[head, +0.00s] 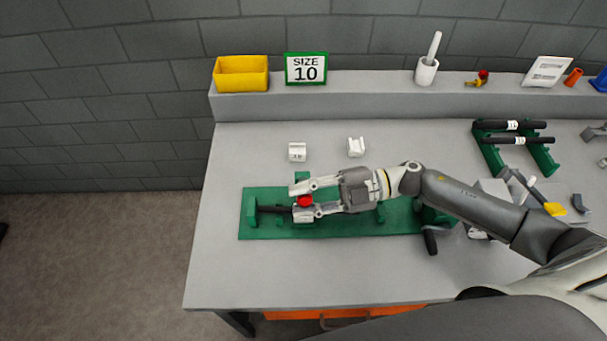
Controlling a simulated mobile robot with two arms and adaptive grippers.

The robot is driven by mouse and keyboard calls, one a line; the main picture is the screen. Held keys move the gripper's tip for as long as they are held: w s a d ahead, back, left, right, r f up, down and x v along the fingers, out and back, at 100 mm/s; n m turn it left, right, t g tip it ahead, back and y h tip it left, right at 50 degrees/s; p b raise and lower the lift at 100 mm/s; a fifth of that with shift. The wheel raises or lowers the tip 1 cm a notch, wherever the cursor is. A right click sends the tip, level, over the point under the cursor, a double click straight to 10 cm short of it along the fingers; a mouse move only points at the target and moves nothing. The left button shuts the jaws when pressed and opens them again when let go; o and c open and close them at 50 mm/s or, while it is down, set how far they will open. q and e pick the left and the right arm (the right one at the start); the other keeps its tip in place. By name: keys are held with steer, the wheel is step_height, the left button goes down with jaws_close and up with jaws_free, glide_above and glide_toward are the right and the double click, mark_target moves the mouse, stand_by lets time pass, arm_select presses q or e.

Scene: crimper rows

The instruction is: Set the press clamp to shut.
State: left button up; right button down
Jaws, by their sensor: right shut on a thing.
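A green fixture (340,224) lies along the front of the grey table, with a dark bar (272,209) across its left part. I take it for the press clamp, but cannot tell its exact setting. My right gripper (304,200) comes in from the right over the fixture. Its fingers are shut on a red knob (305,201) above the left part of the fixture. What lies under the knob is largely hidden by the fingers. My left gripper is not in view.
Two small white blocks, one on the left (297,152) and one on the right (356,147), lie behind the fixture. A yellow bin (241,73) and a "SIZE 10" sign (306,68) stand on the back ledge. A green rack (491,152) holds dark rods at right. The table's left side is clear.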

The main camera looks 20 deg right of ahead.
steer(key=s+f+n+b, duration=0.1)
steer(key=f+n+b, duration=0.1)
steer(key=f, duration=0.2)
steer(key=s+a+f+n+b, duration=0.1)
steer(key=s+f+n+b, duration=0.1)
steer(key=f+b, duration=0.1)
steer(key=s+f+n+t+b, duration=0.1)
steer(key=s+f+n+b, duration=0.1)
steer(key=f+b, duration=0.1)
steer(key=shift+a+f+h, duration=0.2)
steer(key=shift+f+h, duration=0.2)
steer(key=shift+f, duration=0.4)
steer(key=shift+f+n+b, duration=0.7)
steer(key=shift+f+b, duration=0.15)
steer(key=shift+f, duration=0.1)
steer(key=c, duration=1.1)
jaws_free()
steer(key=shift+c, duration=0.2)
steer(key=shift+t, duration=0.3)
steer(key=v, duration=1.2)
steer(key=shift+w+r, duration=0.1)
steer(key=shift+r, duration=0.15)
